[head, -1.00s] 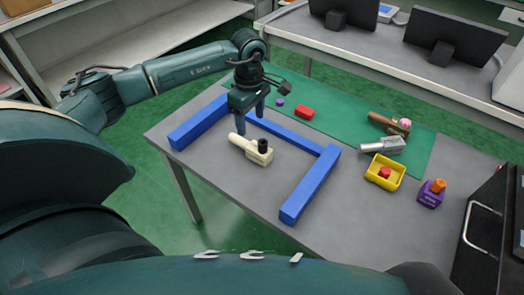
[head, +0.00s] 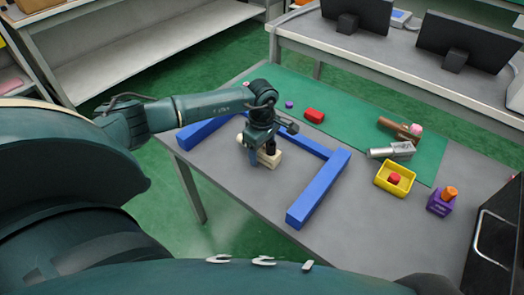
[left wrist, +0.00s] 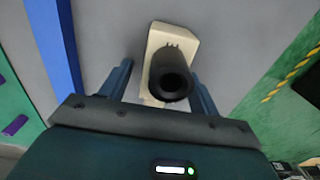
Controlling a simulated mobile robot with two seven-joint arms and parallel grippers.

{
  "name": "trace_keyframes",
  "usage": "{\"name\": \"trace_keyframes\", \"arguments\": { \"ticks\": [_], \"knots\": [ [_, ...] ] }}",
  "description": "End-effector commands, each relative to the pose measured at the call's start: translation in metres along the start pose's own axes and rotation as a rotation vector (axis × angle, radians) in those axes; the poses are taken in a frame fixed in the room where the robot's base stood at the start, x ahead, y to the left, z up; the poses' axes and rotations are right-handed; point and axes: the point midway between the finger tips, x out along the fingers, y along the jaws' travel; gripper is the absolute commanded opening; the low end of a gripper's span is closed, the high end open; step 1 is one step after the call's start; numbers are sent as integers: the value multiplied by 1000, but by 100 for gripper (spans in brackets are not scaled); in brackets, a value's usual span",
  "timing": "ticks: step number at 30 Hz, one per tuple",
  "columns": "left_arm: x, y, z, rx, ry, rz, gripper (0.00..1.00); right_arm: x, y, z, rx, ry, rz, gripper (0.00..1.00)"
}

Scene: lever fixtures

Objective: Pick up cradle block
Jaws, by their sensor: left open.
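A cream block (head: 272,160) with an upright black cylinder (head: 270,146) on it lies on the grey table inside the blue frame; it appears to be the cradle block. My left gripper (head: 256,160) is low over it and hides part of it. In the left wrist view the cream block (left wrist: 176,36) and the black cylinder (left wrist: 171,72) lie between the two open fingers (left wrist: 160,88), one finger on each side. I cannot tell whether the fingers touch it. My right gripper is not in view.
A blue frame (head: 320,188) borders the block on three sides. A red block (head: 314,116), a grey metal piece (head: 392,150), a yellow tray (head: 381,181) and a purple box (head: 438,206) lie to the right. The table between the frame and the tray is clear.

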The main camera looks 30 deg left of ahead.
Motion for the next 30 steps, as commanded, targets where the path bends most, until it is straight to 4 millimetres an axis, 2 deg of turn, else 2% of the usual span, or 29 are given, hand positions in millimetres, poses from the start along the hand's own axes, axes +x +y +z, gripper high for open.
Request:
{"name": "trace_keyframes", "arguments": {
  "ticks": [3,21,30],
  "knots": [
    [0,0,0,0,0,0,61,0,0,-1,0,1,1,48],
    [-1,0,0,-1,0,0,12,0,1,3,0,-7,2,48],
    [-6,1,-1,-1,0,2,10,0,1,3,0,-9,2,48]
  ]
}}
